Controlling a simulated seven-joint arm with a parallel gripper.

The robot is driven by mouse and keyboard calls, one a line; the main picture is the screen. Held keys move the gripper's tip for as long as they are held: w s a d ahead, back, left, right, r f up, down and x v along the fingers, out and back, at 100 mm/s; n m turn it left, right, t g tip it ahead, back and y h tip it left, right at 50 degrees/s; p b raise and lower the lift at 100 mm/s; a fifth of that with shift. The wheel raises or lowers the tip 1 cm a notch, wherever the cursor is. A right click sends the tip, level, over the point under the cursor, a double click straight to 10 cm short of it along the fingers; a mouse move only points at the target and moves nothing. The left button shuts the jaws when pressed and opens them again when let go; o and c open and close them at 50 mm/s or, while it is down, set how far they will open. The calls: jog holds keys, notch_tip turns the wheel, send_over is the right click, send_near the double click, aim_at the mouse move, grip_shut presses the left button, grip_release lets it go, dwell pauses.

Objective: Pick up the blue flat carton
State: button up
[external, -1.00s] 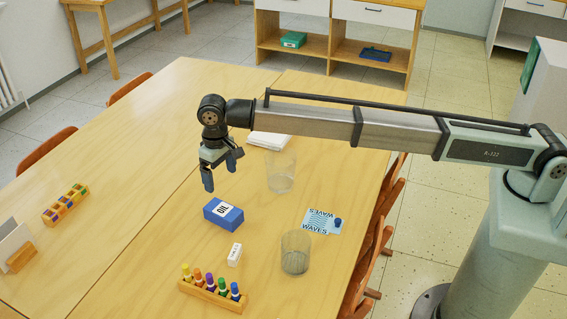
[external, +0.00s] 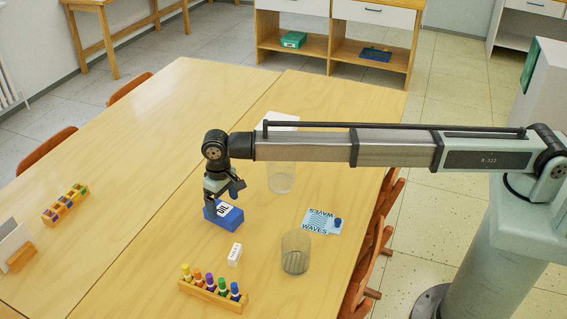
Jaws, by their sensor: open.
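The blue flat carton (external: 229,217) lies on the wooden table, with a white label reading "OIL" on top. My gripper (external: 224,203) is open and points down right at the carton, with one finger in front of its left end and the other above its far right side. The fingers hide part of the carton's top and label. I cannot tell whether they touch it.
A small white block (external: 235,254) and a wooden rack of colored markers (external: 217,291) stand in front of the carton. Clear cups (external: 281,178) (external: 296,252) and a "WAVES" card (external: 318,221) are to the right.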

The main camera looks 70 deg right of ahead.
aim_at(223, 209)
jog(key=f, duration=0.4)
jog(key=shift+a+f, duration=0.1)
jog(key=shift+a, duration=0.15)
jog(key=shift+c, duration=0.2)
jog(key=c, duration=1.1)
